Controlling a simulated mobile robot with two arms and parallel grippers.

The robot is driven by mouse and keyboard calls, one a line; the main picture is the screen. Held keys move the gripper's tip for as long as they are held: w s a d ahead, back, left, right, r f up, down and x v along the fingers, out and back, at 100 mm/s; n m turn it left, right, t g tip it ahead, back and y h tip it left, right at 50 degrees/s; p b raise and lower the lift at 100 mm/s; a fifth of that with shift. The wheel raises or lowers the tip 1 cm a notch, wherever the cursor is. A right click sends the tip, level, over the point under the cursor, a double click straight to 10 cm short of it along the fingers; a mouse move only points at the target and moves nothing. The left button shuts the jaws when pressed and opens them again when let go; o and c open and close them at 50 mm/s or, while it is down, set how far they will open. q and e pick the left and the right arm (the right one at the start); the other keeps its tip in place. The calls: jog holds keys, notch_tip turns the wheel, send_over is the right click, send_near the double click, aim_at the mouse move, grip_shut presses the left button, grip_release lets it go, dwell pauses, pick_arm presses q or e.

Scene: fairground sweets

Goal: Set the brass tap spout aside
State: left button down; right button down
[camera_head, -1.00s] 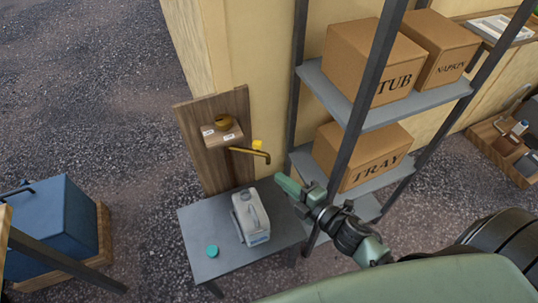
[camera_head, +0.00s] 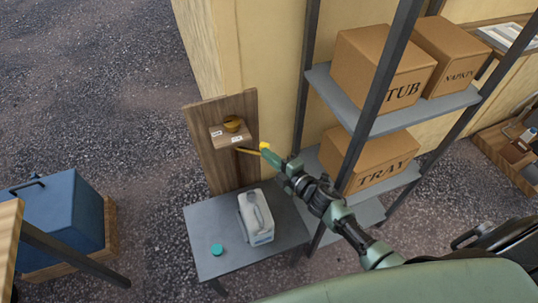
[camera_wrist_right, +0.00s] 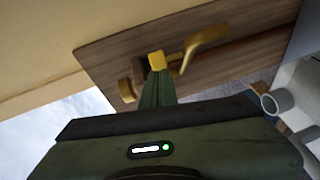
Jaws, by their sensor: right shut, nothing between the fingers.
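The brass tap spout (camera_head: 246,151) juts out from a wooden board (camera_head: 205,150); my right gripper hides its outer end in the head view. A yellow knob (camera_head: 265,147) sits on the spout. In the right wrist view the curved spout (camera_wrist_right: 206,48) shows to the right of the yellow knob (camera_wrist_right: 156,60). My right gripper (camera_head: 268,154) is shut and empty, its tips right at the knob. In the right wrist view the fingertips (camera_wrist_right: 157,76) are just below the knob; I cannot tell whether they touch. My left gripper is not in view.
A grey table (camera_head: 222,267) below the tap bears a whitish jug (camera_head: 256,222) and a teal cap (camera_head: 217,250). A metal rack with boxes (camera_head: 371,157) stands close on the right. A blue cooler (camera_head: 60,215) is at left.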

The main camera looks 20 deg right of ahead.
jog(key=shift+d, duration=0.1)
jog(key=shift+w+d+b, duration=0.7)
jog(key=shift+w+d, duration=0.7)
jog(key=shift+w, duration=0.1)
jog(key=shift+w+d+b, duration=0.35)
jog(key=shift+w+d, duration=0.05)
jog(key=shift+w, duration=0.4)
jog(key=shift+w+d+b, duration=0.3)
jog(key=shift+w+d, duration=0.1)
jog(key=shift+w, duration=0.4)
